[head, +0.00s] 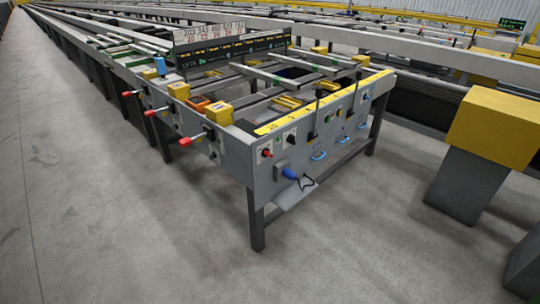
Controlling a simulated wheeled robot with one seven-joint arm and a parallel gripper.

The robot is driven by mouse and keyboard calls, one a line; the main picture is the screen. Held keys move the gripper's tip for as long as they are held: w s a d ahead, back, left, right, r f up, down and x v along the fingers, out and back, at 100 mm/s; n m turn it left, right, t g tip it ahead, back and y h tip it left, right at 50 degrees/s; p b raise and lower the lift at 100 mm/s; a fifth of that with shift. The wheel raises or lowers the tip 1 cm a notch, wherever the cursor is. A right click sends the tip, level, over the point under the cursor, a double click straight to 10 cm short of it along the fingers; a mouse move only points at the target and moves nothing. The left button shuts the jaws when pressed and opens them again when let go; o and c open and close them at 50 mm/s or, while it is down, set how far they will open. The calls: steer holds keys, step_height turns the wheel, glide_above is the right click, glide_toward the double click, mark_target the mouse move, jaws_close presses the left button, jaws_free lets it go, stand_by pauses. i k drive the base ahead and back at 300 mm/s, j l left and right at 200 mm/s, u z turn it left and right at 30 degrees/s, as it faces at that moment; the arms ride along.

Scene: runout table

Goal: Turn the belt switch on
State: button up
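The runout table (232,158) stands in the middle of the head view, its grey end panel facing right and front. My gripper is not in view.
Red-tipped levers (190,140) stick out from the table's left side. A blue plug with a cable (290,173) and blue handles (318,156) jut from the end panel. A yellow-topped grey stand (495,125) is at right. The concrete floor (150,240) in front and at left is clear.

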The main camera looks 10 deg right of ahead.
mark_target(266, 152)
steer(key=i+j, duration=0.1)
steer(key=i, duration=0.35)
steer(key=i+j, duration=0.15)
steer(key=i, duration=0.25)
steer(key=i+j+z, duration=0.1)
steer(key=i, duration=0.35)
steer(key=i+j+z, duration=0.1)
steer(key=z, duration=1.05)
steer(key=i+j, duration=0.05)
steer(key=i, duration=0.05)
